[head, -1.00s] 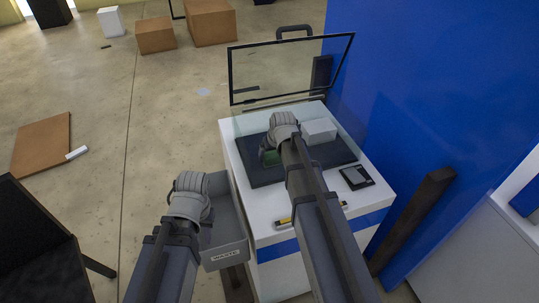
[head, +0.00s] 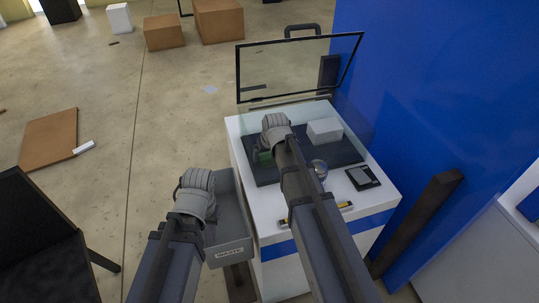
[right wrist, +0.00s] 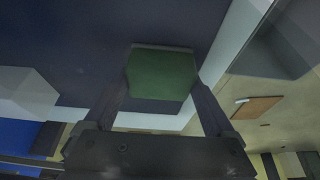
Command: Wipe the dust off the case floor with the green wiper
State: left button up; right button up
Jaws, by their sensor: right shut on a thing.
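The green wiper (right wrist: 160,74) sits between the fingers of my right gripper (right wrist: 162,90), which is shut on it. In the head view the wiper (head: 264,157) is mostly hidden by my right gripper (head: 261,148), over the left part of the dark case floor (head: 345,153). I cannot tell whether the wiper touches the floor. No distinct dust shows. My left gripper (head: 195,186) is above the grey waste bin, left of the case; its fingers are hidden.
A white block (head: 324,130) stands on the case floor. A round shiny thing (head: 319,167) is by the front edge, beside my right arm. A black square item (head: 363,177) lies on the white ledge. The glass lid (head: 300,68) stands open behind. The waste bin (head: 232,252) hangs left.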

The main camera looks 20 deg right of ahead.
notch_tip(320, 180, up, 6)
jog(key=p, duration=0.6)
jog(key=shift+r+p, duration=1.5)
jog(key=shift+r, duration=0.1)
